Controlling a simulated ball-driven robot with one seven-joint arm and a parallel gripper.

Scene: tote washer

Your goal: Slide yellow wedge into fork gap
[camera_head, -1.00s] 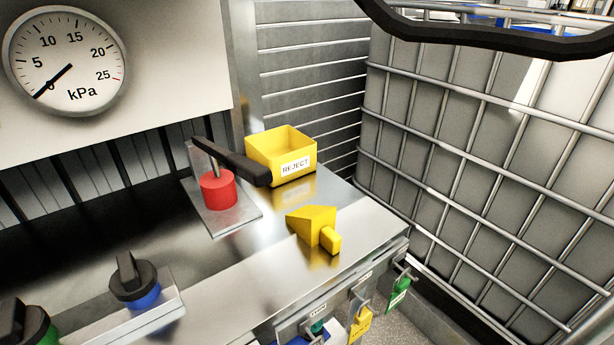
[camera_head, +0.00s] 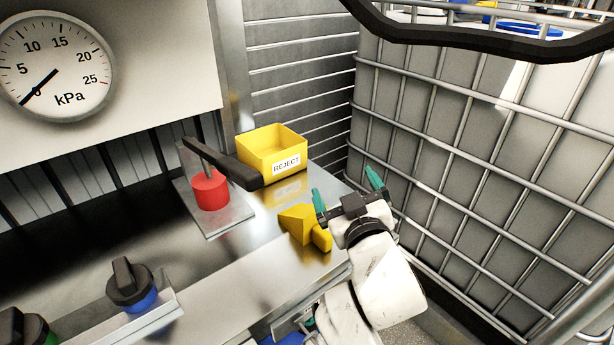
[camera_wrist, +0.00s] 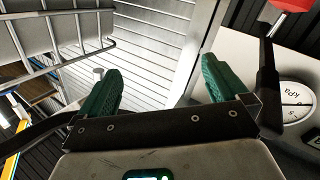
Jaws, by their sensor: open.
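The yellow wedge (camera_head: 296,222) lies on the steel bench top near its right end, its stubby handle pointing toward the front right. My gripper (camera_head: 346,188) is open and empty, just right of the wedge and above the bench edge. Its left finger overlaps the wedge's right side in the picture; I cannot tell whether they touch. In the wrist view the green fingers of my gripper (camera_wrist: 158,78) are spread apart with nothing between them, and the wedge is not seen. I cannot make out a fork gap for certain.
A red cylinder (camera_head: 210,190) with a black lever (camera_head: 222,165) stands on a plate left of the wedge. A yellow REJECT bin (camera_head: 262,150) sits behind. Black knobs (camera_head: 128,282) are at the front left. A caged tank (camera_head: 450,150) closes off the right.

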